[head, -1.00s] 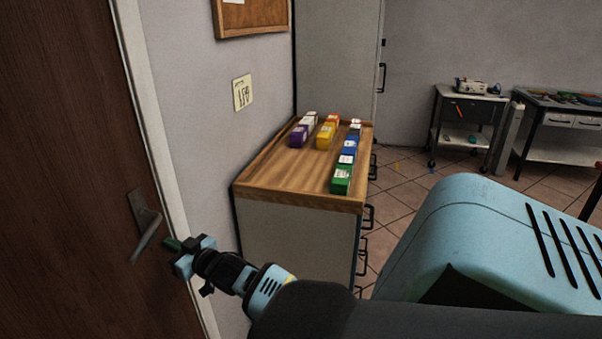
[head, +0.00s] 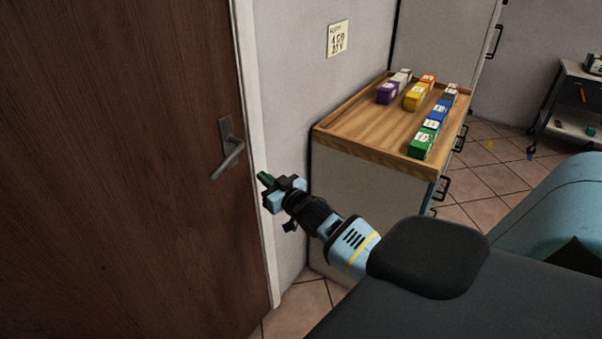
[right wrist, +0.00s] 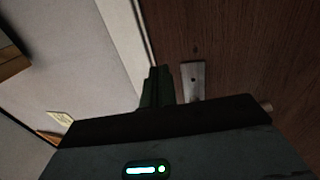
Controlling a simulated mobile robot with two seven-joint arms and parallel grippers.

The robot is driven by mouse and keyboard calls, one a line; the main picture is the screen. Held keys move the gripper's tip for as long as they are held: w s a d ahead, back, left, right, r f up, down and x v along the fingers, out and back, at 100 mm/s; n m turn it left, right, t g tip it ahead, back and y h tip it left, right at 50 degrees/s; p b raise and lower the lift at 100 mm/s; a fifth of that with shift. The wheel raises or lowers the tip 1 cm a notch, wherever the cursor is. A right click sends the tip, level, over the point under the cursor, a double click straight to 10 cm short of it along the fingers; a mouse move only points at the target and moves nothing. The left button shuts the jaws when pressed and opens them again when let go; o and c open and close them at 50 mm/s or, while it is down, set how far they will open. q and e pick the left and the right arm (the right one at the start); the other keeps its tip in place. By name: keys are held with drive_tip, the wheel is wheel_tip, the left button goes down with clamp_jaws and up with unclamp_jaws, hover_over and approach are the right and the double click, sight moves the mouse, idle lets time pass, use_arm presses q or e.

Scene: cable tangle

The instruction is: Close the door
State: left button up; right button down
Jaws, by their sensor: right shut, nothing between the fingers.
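The brown wooden door (head: 110,150) fills the left of the head view and looks flush with its white frame (head: 250,120). Its metal lever handle (head: 229,150) sits near the door's right edge. My right gripper (head: 264,178) is shut and empty, just right of and slightly below the handle in the picture, in front of the frame. I cannot tell whether it touches anything. In the right wrist view the shut green fingers (right wrist: 158,86) point toward the door edge, beside the handle plate (right wrist: 193,80). The lever is mostly hidden there. My left gripper is not in view.
A wood-topped cabinet (head: 345,135) with several coloured boxes (head: 422,143) stands right of the door. A tall grey cabinet (head: 440,40) and a cart (head: 575,105) stand behind. Tiled floor (head: 480,190) shows between them.

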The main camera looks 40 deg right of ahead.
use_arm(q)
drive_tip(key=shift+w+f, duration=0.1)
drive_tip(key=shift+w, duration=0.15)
use_arm(e)
drive_tip(key=s+d, duration=0.1)
drive_tip(key=s, duration=0.6)
drive_tip(key=shift+s+d+f, duration=0.3)
drive_tip(key=shift+s+d, duration=0.05)
drive_tip(key=shift+d, duration=0.05)
